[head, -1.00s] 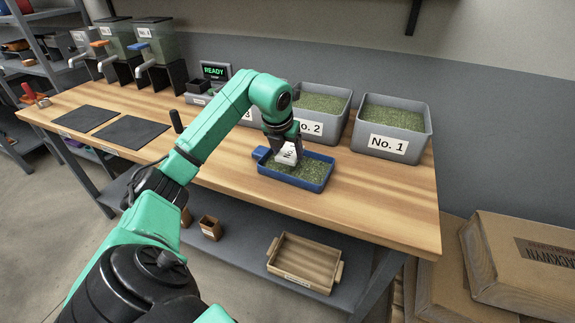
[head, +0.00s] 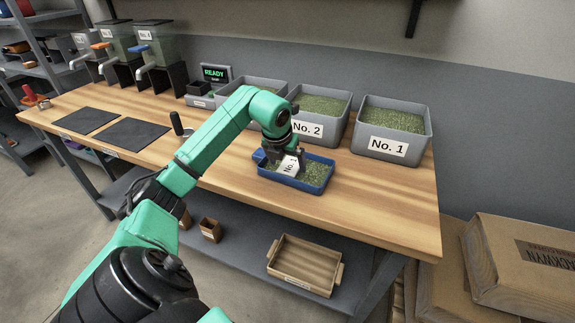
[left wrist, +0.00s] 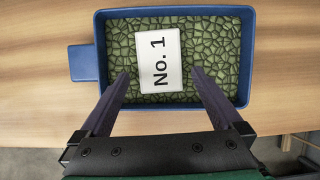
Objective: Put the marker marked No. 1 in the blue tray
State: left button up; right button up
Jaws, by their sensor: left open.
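The white marker marked No. 1 (left wrist: 159,62) lies on the green beans inside the blue tray (left wrist: 98,40). In the head view the marker (head: 290,166) shows in the tray (head: 314,188), partly hidden by my gripper. My left gripper (left wrist: 160,80) is open, with its two fingers apart on either side of the marker's lower end in the left wrist view. In the head view the left gripper (head: 287,162) is over the tray, close above the beans. My right gripper is not in view.
Grey bins marked No. 1 (head: 392,146) and No. 2 (head: 308,129) stand behind the tray, with a third bin partly hidden by my arm. A scale display reading READY (head: 215,73) and two dark mats (head: 130,133) are to the left. The wooden table is clear right of the tray.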

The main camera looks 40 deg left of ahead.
pick_arm(q)
jog(key=v, duration=1)
jog(key=shift+s+r, duration=0.15)
jog(key=shift+r, duration=0.1)
jog(key=shift+d, duration=0.1)
